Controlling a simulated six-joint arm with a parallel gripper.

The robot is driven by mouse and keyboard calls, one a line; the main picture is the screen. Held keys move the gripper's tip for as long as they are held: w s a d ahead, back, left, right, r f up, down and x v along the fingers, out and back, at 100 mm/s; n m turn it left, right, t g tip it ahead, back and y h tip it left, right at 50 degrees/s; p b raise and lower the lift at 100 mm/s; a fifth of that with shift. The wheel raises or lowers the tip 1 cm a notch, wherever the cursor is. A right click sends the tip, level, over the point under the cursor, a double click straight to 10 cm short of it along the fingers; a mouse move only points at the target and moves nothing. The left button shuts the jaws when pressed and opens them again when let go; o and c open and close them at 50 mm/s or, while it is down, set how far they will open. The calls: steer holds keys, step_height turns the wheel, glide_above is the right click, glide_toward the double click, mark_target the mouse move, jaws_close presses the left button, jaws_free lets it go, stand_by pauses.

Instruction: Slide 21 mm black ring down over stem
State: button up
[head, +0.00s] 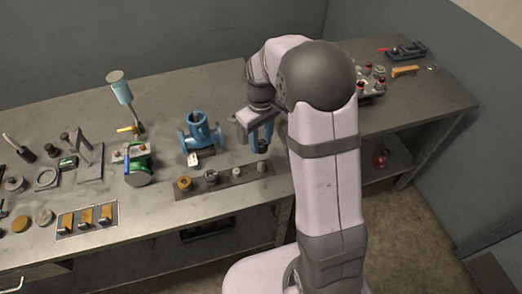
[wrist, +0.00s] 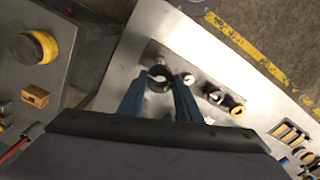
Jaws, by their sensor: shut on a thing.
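My gripper (wrist: 160,88) is shut on a black ring (wrist: 158,84), held between its two blue fingertips. In the head view the gripper (head: 261,142) hangs above the right end of a dark strip, with the ring (head: 262,149) low between the fingers. The ring is above a short pale post (head: 262,167) on that strip, with a gap between them in the head view. A blue valve body (head: 203,135) with an upright neck stands behind and left of the gripper. I cannot tell which upright is the stem.
The dark strip (head: 222,182) also carries a pale post (head: 236,172), a dark ring (head: 210,177) and a yellow ring (head: 184,183). A green device (head: 138,170) and a tray of yellow-brown blocks (head: 87,219) stand further left. The bench front is clear.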

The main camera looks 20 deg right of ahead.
steer(key=shift+w+a+r+n+p, duration=2.05)
steer(key=shift+w+a+n, duration=0.65)
steer(key=shift+n, duration=1.3)
steer(key=shift+w+a+r+n+p, duration=2.1)
steer(key=shift+a+n, duration=0.9)
steer(key=shift+n, duration=1)
steer(key=shift+w+a+r+n+p, duration=2.05)
steer(key=shift+w+a+n, duration=0.75)
steer(key=shift+n, duration=1.2)
steer(key=shift+s+f, duration=0.1)
steer(key=shift+f, duration=0.1)
steer(key=shift+f, duration=0.2)
steer(key=shift+f+b, duration=0.85)
steer(key=shift+f, duration=1.35)
steer(key=shift+p, duration=0.75)
steer(key=shift+f+b, duration=0.7)
steer(key=shift+f, duration=0.6)
